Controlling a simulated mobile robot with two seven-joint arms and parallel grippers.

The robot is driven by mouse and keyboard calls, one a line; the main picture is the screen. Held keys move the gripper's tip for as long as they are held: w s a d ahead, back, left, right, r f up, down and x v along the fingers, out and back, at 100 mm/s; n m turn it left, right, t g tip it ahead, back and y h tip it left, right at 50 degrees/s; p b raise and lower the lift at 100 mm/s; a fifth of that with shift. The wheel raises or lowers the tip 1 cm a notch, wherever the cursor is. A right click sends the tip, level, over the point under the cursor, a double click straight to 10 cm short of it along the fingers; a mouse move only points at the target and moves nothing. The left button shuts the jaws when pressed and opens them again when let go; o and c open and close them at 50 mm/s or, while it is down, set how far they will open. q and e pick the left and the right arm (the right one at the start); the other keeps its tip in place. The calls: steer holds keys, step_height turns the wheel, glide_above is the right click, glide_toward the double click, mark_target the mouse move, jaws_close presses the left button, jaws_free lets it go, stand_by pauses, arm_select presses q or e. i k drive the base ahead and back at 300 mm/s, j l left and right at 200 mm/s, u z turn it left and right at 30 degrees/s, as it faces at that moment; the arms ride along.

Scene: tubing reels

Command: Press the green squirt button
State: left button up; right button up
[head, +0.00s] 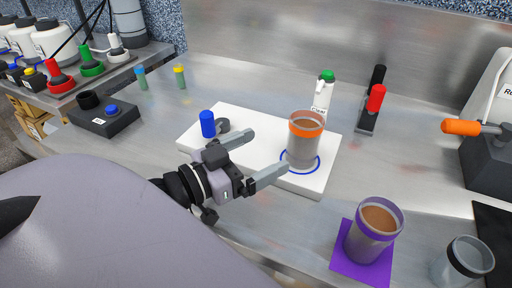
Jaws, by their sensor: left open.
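A green button-like knob (91,62) stands on the grey panel at the upper left, between a red one (58,76) and a white one (115,46). A white bottle with a green cap (322,92) stands behind the white board; I cannot tell if its top is a button. My left gripper (266,155) is open and empty over the white board (262,122), far to the right of the green knob. Its fingers point toward a brown-filled cup with an orange band (304,140), apart from it. My right gripper is not in view.
A blue cylinder (208,124) is on the board. A purple-banded cup (373,230) stands on a purple square, beside a clear cup (462,262).

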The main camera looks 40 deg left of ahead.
mark_target(325, 75)
steer(key=k+j, duration=0.2)
steer(key=k, duration=0.3)
steer(key=k+j, duration=0.2)
steer(key=k, duration=0.25)
